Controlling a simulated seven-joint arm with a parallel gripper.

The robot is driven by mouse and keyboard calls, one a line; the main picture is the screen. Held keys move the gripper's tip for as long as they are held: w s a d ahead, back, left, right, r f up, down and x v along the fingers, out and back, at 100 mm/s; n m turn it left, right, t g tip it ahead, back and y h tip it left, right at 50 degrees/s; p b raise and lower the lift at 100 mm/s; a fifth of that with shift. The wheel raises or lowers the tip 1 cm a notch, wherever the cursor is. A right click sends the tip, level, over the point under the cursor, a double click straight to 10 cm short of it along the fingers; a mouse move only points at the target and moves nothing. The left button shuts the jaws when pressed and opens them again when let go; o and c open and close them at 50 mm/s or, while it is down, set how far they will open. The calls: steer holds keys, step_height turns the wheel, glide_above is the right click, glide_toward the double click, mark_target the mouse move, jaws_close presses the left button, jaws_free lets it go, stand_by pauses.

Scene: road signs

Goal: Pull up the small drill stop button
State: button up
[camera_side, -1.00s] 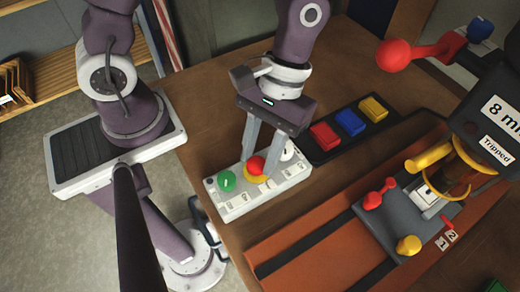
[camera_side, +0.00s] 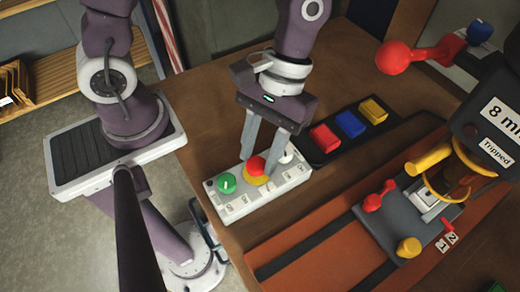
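The drill's stop button (camera_side: 256,165) is a red mushroom cap on a yellow base, on a white control box (camera_side: 234,207). The box also has a green button (camera_side: 227,183) to the left and a small white knob (camera_side: 287,153) at the far right end. My gripper (camera_side: 259,158) points down over the box, with its two fingers apart on either side of the red button. Whether the fingers touch the red cap cannot be made out.
A black tray (camera_side: 325,148) with red, blue and yellow blocks lies behind and to the right. The drill (camera_side: 480,120), labelled "8 mm" and "Tripped", stands at the right over a grey plate with red and yellow handles. Bare wooden table (camera_side: 205,150) lies left of the box.

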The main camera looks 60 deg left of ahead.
steer(key=shift+o, duration=1.4)
steer(key=v, duration=0.7)
steer(key=s+a+r+m+t+y, duration=0.1)
steer(key=s+a+r+m+t, duration=0.1)
steer(key=a+r+t, duration=0.2)
steer(key=s+a+r+m+t, duration=0.2)
steer(key=a+r+t, duration=0.3)
steer(key=a, duration=0.4)
steer(key=shift+a+r+m+t+y, duration=0.2)
steer(key=shift+r+m+t+y, duration=0.1)
steer(key=shift+r+y, duration=0.1)
